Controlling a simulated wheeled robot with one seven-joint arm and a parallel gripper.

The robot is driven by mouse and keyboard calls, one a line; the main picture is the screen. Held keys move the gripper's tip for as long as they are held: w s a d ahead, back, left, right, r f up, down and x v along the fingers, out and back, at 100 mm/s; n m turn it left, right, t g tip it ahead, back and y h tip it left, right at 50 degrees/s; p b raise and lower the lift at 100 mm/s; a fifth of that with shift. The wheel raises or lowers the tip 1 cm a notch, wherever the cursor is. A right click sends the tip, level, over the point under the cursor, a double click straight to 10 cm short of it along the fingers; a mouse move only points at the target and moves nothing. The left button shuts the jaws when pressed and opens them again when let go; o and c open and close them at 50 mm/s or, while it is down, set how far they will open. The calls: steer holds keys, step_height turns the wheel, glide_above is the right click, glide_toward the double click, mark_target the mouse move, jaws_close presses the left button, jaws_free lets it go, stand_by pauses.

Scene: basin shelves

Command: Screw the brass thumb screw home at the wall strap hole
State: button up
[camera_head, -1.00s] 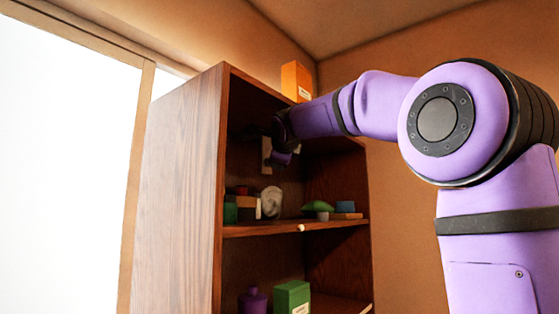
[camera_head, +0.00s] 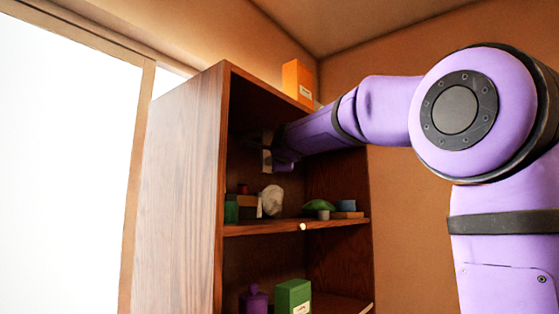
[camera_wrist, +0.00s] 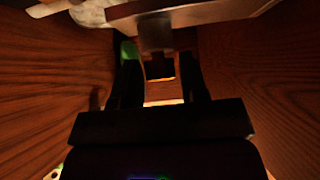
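My gripper (camera_head: 282,150) is inside the top compartment of the wooden shelf unit, close to a pale plate (camera_head: 266,158) on its back panel. That plate may be the wall strap; its hole cannot be made out. In the wrist view, my gripper's two dark fingers (camera_wrist: 160,82) stand apart. A greyish metal piece (camera_wrist: 156,34) and a dark block show between or beyond them. Whether the fingers touch anything is too dark to tell. No brass thumb screw can be clearly identified.
The shelf unit (camera_head: 185,190) has tall side panels close around my arm. Below my gripper, the shelf holds a whitish rounded object (camera_head: 272,200), a green-topped item (camera_head: 319,205) and small boxes. An orange box (camera_head: 297,80) stands on top. A green box (camera_head: 293,296) is lower.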

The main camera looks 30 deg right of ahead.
steer(key=v, duration=0.6)
stand_by(0.6)
stand_by(0.4)
